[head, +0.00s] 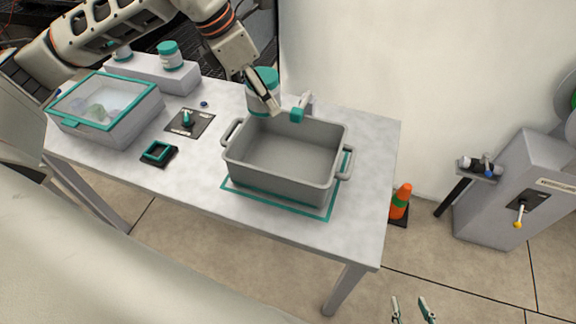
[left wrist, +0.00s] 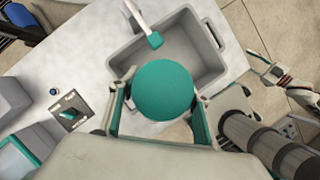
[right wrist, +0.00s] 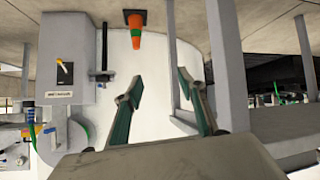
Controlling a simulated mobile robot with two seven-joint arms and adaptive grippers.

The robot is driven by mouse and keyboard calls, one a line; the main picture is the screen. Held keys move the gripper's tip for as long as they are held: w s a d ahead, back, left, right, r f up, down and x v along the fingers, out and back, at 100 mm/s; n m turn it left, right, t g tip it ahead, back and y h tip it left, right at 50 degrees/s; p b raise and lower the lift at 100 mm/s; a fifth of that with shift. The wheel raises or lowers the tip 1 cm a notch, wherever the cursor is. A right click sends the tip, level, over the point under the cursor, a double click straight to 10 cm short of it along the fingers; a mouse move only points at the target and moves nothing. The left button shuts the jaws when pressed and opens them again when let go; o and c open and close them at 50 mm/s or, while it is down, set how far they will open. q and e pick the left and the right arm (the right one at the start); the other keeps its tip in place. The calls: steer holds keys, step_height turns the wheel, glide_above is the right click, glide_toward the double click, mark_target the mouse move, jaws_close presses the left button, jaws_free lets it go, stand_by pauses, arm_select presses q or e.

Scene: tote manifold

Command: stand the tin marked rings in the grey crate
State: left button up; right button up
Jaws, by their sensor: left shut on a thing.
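My left gripper (head: 264,98) is shut on a white tin with a teal lid (head: 262,76), behind the far left corner of the grey crate (head: 285,192). In the left wrist view the round teal lid (left wrist: 163,90) sits between the two fingers, with the crate (left wrist: 215,35) beyond it. The tin looks upright; its marking is not readable, and I cannot tell whether it touches the table. The crate stands empty on a teal-outlined area. My right gripper (head: 413,309) is open and empty, low beyond the table's front; it also shows in the right wrist view (right wrist: 163,105).
A teal-tipped fixture (head: 298,115) stands at the crate's far rim. Two more teal-lidded tins, one clear (head: 170,55), stand on a grey block (head: 150,76). A lidded bin (head: 130,128), a knob plate (head: 188,123) and a small teal-framed block (head: 158,152) occupy the left side.

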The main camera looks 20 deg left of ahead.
arm_select(q)
steer(key=m, duration=0.1)
steer(key=m+g, duration=0.1)
steer(key=a+m, duration=0.1)
steer(key=shift+w+r+m+h, duration=0.4)
steer(key=shift+f, duration=0.1)
steer(key=b, duration=0.2)
glide_above(272, 160)
steer(key=a, duration=0.1)
steer(key=f, duration=1.5)
steer(key=shift+s+a+f, duration=0.15)
steer(key=shift+s+f, duration=0.05)
step_height(272, 160, down, 4)
steer(key=shift+f, duration=0.2)
steer(key=o, duration=0.7)
steer(key=shift+f, duration=0.1)
steer(key=o, duration=0.4)
